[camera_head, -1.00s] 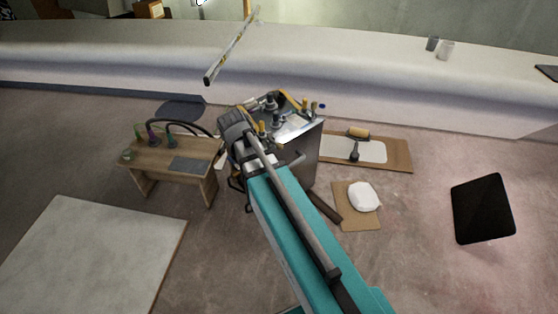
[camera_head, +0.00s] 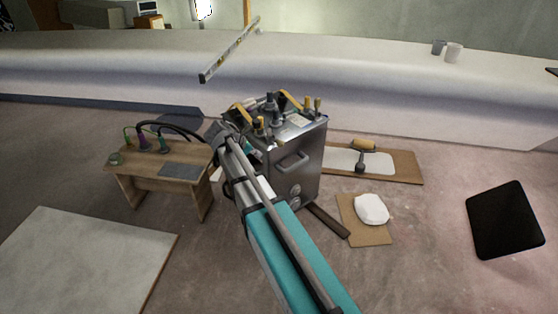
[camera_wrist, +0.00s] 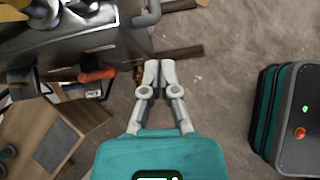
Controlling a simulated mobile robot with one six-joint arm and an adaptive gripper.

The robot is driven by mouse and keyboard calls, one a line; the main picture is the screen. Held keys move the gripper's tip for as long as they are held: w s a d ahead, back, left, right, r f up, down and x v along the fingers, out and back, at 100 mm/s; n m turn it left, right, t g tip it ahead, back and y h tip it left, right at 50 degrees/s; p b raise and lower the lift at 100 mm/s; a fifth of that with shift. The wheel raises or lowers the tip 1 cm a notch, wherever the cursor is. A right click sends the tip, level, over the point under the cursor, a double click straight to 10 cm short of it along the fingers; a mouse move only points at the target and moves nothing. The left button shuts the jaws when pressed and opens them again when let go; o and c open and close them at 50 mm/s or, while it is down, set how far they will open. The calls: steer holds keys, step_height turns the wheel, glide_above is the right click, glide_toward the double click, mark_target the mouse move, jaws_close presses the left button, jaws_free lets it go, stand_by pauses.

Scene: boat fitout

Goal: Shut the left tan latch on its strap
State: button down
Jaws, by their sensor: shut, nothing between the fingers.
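I cannot tell how far the left one is closed. In the wrist view, my gripper (camera_wrist: 159,66) is shut and empty over the floor, to the right of and apart from the box top (camera_wrist: 105,42). A tan part (camera_wrist: 10,13) shows at the upper left corner there.
A small wooden table (camera_head: 150,160) with cables stands close left of the box. A board with a roller (camera_head: 365,145) and a card with a white lump (camera_head: 371,209) lie to the right. In the wrist view, an orange-handled part (camera_wrist: 97,75) sticks out by the box.

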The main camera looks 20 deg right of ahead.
steer(key=shift+w+d+f+n+h+b, duration=0.2)
steer(key=shift+w+f+n+h+b, duration=0.05)
steer(key=shift+w+f+n+b, duration=0.35)
steer(key=shift+w+d+f+n+h+b, duration=0.2)
steer(key=shift+w+f+n+h+b, duration=0.05)
steer(key=shift+w+f+n+b, duration=0.25)
steer(key=b+x, duration=0.6)
steer(key=x, duration=0.4)
steer(key=shift+w+f+b, duration=0.1)
steer(key=shift+w+b, duration=0.05)
steer(key=shift+b, duration=0.25)
steer(key=r+p, duration=0.2)
steer(key=d+r+p, duration=0.1)
steer(key=r+p, duration=0.1)
steer(key=shift+w+d, duration=0.1)
steer(key=shift+w, duration=0.25)
steer(key=shift+d, duration=0.55)
steer(key=shift+a, duration=0.25)
